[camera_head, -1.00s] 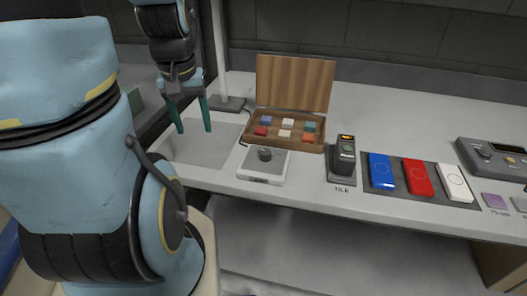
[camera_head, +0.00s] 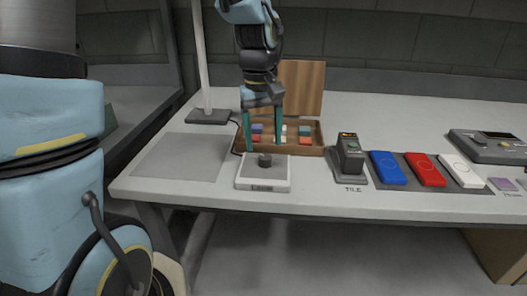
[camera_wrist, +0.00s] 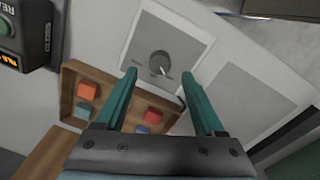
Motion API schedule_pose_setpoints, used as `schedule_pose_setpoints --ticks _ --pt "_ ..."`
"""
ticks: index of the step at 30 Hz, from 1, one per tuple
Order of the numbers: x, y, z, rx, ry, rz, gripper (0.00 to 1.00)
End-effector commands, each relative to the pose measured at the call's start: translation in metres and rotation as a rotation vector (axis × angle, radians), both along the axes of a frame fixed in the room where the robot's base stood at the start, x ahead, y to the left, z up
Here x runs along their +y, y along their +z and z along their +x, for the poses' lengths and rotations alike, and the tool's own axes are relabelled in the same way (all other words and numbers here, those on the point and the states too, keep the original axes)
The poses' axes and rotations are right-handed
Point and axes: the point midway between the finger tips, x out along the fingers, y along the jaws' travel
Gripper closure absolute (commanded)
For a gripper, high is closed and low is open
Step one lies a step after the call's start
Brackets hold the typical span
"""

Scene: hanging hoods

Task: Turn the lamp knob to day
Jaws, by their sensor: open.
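The lamp knob (camera_head: 265,160) is a dark round dial on a light square plate (camera_head: 262,183) near the table's front edge. In the wrist view the knob (camera_wrist: 160,64) has a pale pointer mark, and its labels are too small to read. My gripper (camera_head: 263,146) has two teal fingers pointing down, open and empty. It is over the plate and the wooden box, with the knob between the fingers in the head view. In the wrist view the knob lies just beyond the fingertips, apart from them.
The open wooden box (camera_head: 322,145) with several coloured tiles stands just behind the plate. A lamp post base (camera_head: 208,116) is behind left. A grey mat (camera_head: 178,157) lies left. A dark tile device (camera_head: 349,155) and blue, red and white blocks (camera_head: 388,168) are right.

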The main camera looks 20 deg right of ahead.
Motion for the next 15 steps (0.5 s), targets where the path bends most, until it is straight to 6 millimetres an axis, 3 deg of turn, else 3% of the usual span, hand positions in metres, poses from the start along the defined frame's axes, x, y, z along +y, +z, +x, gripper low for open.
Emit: schedule_pose_setpoints --ticks 6,15 --pt "-0.001 -0.031 -0.001 0.002 -0.001 0.002 0.29" --pt "-0.002 -0.042 0.000 -0.001 -0.002 0.000 0.29"
